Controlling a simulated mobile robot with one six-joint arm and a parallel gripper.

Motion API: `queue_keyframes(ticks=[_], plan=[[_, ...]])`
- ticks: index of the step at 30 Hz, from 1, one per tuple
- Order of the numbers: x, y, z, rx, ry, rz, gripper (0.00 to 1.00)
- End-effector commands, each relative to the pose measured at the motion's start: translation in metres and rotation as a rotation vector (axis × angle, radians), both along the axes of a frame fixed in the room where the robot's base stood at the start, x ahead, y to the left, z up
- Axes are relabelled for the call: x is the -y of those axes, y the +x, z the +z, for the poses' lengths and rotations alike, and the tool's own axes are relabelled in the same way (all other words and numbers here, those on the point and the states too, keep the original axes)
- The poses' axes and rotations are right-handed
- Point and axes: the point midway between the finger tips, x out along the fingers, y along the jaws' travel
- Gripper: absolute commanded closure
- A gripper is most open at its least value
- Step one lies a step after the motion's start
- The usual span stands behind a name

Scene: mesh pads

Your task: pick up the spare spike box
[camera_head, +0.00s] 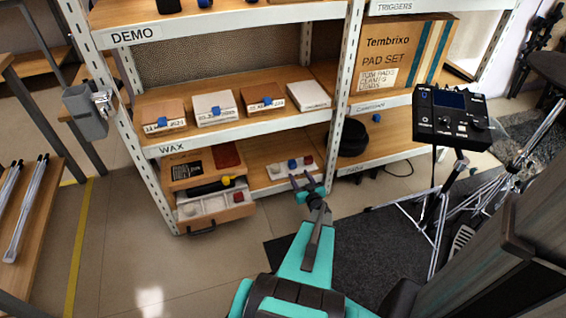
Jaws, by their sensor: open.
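No box in view has a label that I can read as spare spike, so I cannot tell which it is. An open drawer (215,216) at the lower left of the shelf holds a white box (214,204), a small red box (238,197) and a pale round thing. A low white tray (277,172) on the bottom shelf holds small blue, red and pale pieces. My gripper (303,180) is open and empty, just in front of this tray and right of the drawer. Its fingers point towards the shelf. I cannot tell if they touch anything.
Several labelled boxes, one white (214,107), lie on the shelf above. A large pad set carton (402,62) stands at right. A drum module (452,116) on a metal stand (432,210) stands right of my arm. The floor at left front is clear.

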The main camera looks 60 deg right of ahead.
Motion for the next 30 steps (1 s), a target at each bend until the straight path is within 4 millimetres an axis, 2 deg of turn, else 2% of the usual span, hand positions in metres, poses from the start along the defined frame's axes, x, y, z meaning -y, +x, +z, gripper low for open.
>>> queue_keyframes(ticks=[16, 30], plan=[[-0.001, 0.011, -0.001, 0.001, -0.001, 0.011, 0.5], [0.032, 0.059, -0.011, 0.001, -0.002, 0.015, 0.5]])
